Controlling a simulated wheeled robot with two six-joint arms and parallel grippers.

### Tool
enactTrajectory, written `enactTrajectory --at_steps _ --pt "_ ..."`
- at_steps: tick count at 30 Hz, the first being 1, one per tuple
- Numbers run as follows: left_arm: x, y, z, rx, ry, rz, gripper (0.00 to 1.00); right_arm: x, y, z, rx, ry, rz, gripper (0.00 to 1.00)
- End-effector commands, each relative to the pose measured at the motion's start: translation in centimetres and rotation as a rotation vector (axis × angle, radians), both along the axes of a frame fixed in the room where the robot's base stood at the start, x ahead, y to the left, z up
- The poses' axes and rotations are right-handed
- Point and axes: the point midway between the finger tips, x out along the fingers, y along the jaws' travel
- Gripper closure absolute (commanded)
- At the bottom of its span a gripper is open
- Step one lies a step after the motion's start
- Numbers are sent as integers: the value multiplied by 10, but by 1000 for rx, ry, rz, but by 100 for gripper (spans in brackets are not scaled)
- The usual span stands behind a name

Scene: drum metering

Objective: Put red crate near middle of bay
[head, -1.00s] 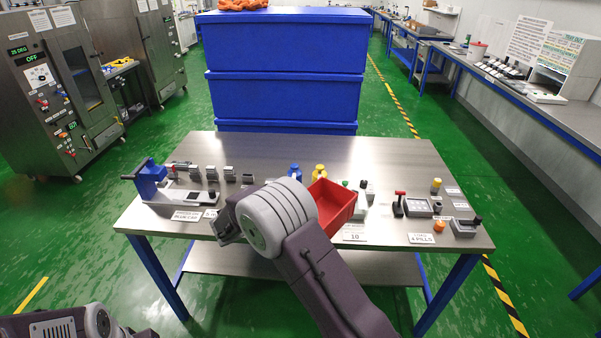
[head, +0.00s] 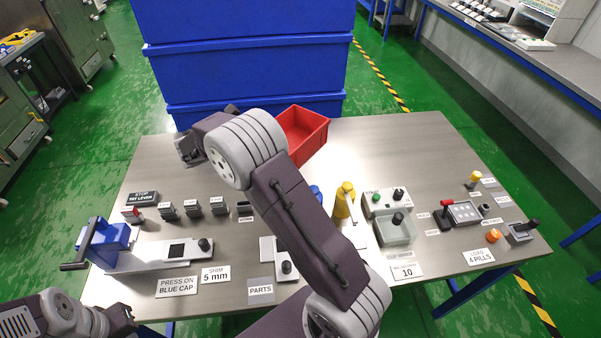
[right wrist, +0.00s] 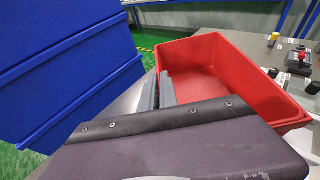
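The red crate (head: 304,134) is an open box at the back edge of the table, right of my right arm's elbow in the head view. In the right wrist view the crate (right wrist: 235,80) looks empty where I can see inside. My right gripper (right wrist: 160,92) has its two grey fingers close together at the crate's near-left wall, seemingly pinching it. Whether the crate's base touches the table is unclear. My left arm shows at the bottom left; its gripper is out of view. No marked bay is clearly visible.
Stacked blue bins (head: 250,75) stand right behind the table (head: 400,145). A blue press (head: 105,245), several small switches, a yellow bottle (head: 343,200), a grey-green device (head: 392,222) and a red-handled lever (head: 446,210) fill the front. The back right surface is bare.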

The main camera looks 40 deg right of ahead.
Motion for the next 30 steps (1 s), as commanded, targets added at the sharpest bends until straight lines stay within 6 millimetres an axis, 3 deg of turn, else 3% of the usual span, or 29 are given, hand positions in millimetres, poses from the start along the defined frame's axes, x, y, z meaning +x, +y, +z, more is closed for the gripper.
enactTrajectory --at_steps 2,5,15,18,24,30 --pt "0 0 0 0 1 0 100 0 0 0 -1 1 0 100" --pt "0 0 -1 0 0 0 100 0 0 -17 -3 6 1 100" --pt "0 0 -2 0 0 0 100 -1 0 -118 -3 6 1 100" --pt "0 0 -2 0 0 0 100 -1 0 -132 -1 2 1 100" --pt "0 0 -2 0 0 0 100 -1 0 -141 -2 0 0 100" --pt "0 0 -2 0 0 0 100 -2 0 -176 -1 2 1 100"
